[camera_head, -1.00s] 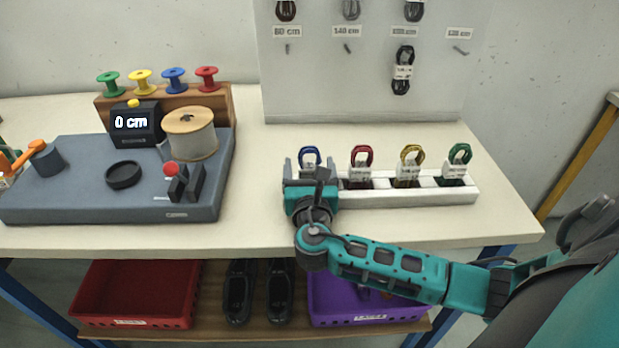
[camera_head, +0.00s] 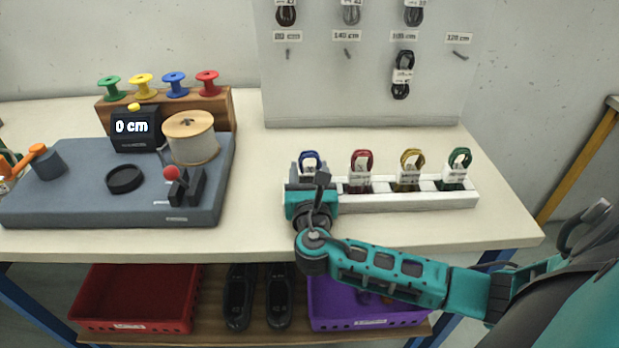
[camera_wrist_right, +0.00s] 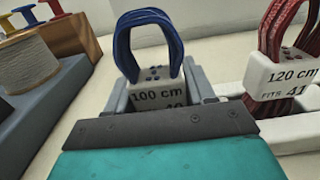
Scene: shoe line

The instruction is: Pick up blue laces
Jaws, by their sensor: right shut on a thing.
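The blue laces (camera_head: 309,157) are a looped bundle standing at the left end of a white rack (camera_head: 405,201). In the right wrist view the blue laces (camera_wrist_right: 146,38) rise above a white tag (camera_wrist_right: 157,94) reading "100 cm". My right gripper (camera_head: 308,172) is at the left slot of the rack, shut on the blue laces at their tag. In the right wrist view its fingers (camera_wrist_right: 159,88) are on both sides of the tag. The lower part of the laces is hidden by the gripper. My left gripper is not in view.
Red laces (camera_head: 361,160), yellow laces (camera_head: 411,160) and green laces (camera_head: 459,159) stand in the rack to the right. A grey measuring station (camera_head: 80,205) with spools is at the left. A pegboard (camera_head: 360,110) stands behind. The table between station and rack is clear.

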